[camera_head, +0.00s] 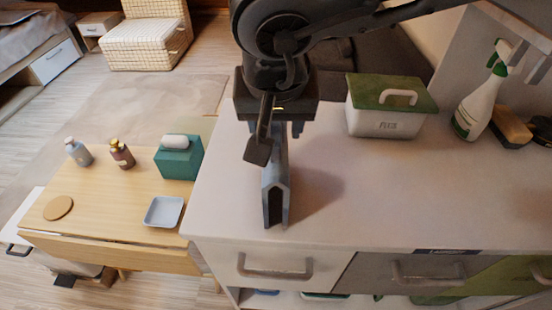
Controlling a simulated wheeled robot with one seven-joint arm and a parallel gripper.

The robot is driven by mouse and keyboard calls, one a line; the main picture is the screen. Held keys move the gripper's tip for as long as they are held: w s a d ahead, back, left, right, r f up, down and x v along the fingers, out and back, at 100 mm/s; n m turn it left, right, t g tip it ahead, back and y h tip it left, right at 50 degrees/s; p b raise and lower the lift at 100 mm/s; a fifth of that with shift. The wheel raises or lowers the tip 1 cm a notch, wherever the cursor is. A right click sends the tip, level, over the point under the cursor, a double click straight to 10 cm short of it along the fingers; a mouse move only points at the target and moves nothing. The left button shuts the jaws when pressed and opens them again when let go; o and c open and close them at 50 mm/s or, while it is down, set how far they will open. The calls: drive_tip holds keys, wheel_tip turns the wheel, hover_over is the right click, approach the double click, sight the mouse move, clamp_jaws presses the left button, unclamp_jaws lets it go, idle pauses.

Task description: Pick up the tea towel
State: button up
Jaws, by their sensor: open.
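A narrow grey-blue upright piece (274,195), with a peaked end and a dark hollow, stands on the white cabinet top near its front edge. It looks like a folded cloth and may be the tea towel, but I cannot tell for certain. My gripper (281,133) points down over the far end of this piece, with its jaws open. The gripper and wrist hide the piece's far end, so I cannot tell whether the fingers touch it.
The lower wooden table (110,205) at left holds bottles, a teal tissue box (179,160) and a small tray (164,212).

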drive_tip(key=shift+w+f, duration=0.15)
drive_tip(key=shift+f, duration=0.35)
clamp_jaws()
